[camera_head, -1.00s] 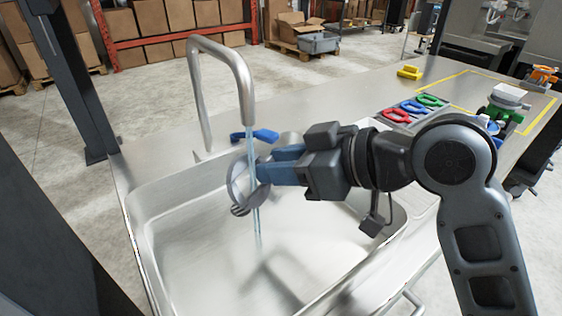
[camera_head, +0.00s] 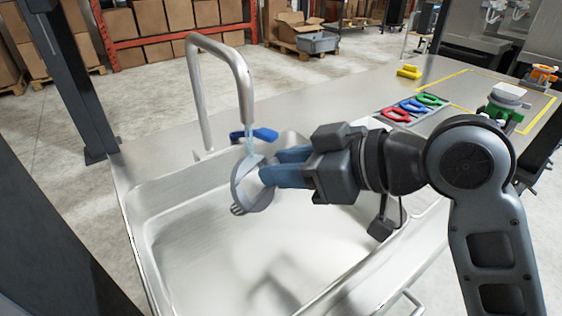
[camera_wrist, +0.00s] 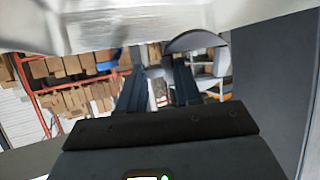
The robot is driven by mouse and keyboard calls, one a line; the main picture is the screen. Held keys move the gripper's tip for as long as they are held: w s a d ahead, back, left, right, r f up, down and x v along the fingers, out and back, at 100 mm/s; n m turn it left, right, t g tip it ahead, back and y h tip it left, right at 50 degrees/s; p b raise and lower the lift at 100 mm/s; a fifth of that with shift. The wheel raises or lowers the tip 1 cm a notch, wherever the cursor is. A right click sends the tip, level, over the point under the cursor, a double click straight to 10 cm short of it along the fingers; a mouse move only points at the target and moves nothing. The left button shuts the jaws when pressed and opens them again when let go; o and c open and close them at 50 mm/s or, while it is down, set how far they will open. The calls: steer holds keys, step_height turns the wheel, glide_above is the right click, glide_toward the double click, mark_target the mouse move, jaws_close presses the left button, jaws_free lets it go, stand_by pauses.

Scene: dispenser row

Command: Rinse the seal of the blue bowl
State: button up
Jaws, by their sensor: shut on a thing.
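My gripper (camera_head: 268,167) is shut on a round grey-white lid-like part (camera_head: 257,199), held tilted above the sink basin under the faucet. The part also shows edge-on in the wrist view (camera_wrist: 196,41), near my fingertips. A thin stream of water (camera_head: 249,140) falls from the spout of the steel faucet (camera_head: 240,75) onto the part's upper area. The seal cannot be clearly made out. No blue bowl can be made out; my arm covers part of the right counter.
The steel sink basin (camera_head: 165,235) lies below. A blue lever (camera_head: 262,134) stands behind the stream. Red, blue and green handles (camera_head: 412,105) lie on a tray on the counter. A green item with a white top (camera_head: 507,98), an orange one (camera_head: 543,74) and a yellow block (camera_head: 409,72) stand beyond.

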steer(key=s+d+r+b, duration=0.1)
steer(key=s+d, duration=0.3)
steer(key=s, duration=0.2)
steer(key=shift+s+d+r, duration=0.15)
steer(key=shift+s+d, duration=0.05)
stand_by(0.4)
